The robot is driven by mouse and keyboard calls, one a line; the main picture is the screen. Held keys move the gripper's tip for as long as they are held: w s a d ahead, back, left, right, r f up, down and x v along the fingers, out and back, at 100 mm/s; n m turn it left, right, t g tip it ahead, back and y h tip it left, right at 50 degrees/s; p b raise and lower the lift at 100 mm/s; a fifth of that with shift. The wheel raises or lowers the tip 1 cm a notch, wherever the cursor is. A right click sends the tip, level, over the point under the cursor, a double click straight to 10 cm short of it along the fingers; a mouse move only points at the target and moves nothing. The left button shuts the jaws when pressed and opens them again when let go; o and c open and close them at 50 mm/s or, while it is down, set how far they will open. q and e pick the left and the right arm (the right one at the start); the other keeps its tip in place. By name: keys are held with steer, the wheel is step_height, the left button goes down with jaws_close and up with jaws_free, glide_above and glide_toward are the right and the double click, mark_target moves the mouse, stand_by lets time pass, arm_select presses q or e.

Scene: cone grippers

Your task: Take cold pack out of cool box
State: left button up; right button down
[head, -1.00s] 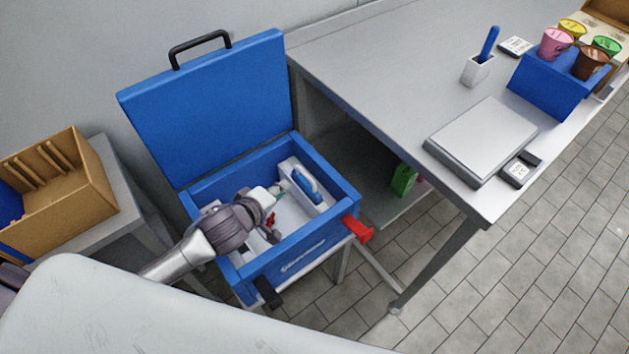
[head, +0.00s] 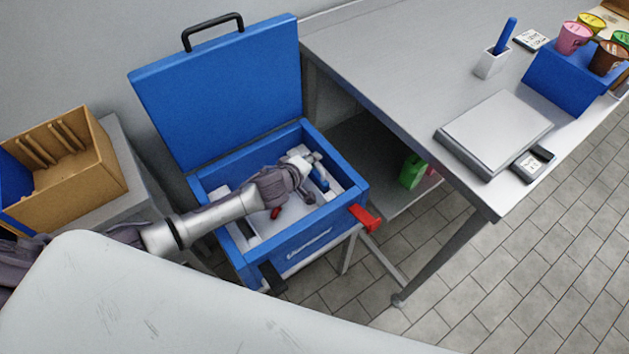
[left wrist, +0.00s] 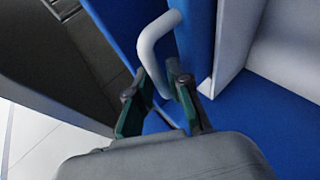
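The cool box (head: 300,240) stands with its blue lid (head: 220,90) raised. The cold pack (head: 320,179) is a blue piece at the box's right inner side, partly hidden by my left gripper. In the left wrist view, a pale loop handle (left wrist: 153,45) stands out from a blue surface, which looks like the cold pack (left wrist: 198,35). My left gripper (head: 310,160) is inside the box at the pack. In the left wrist view its green-padded fingers (left wrist: 160,98) are apart, with the handle's lower part between them. I cannot tell whether they touch it. My right gripper is not in view.
A red latch (head: 365,217) sticks out at the box's right front corner. A grey table (head: 390,70) stands to the right, with a scale (head: 495,130) and a blue cup holder (head: 565,85). A cardboard box (head: 75,170) stands on the left. A small red item (head: 276,213) lies inside the cool box.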

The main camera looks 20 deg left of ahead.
arm_select(q)
steer(key=shift+w+d+f, duration=0.1)
steer(key=shift+w+f, duration=0.1)
steer(key=shift+w, duration=0.15)
steer(key=shift+c, duration=0.3)
jaws_close()
steer(key=shift+r, duration=0.15)
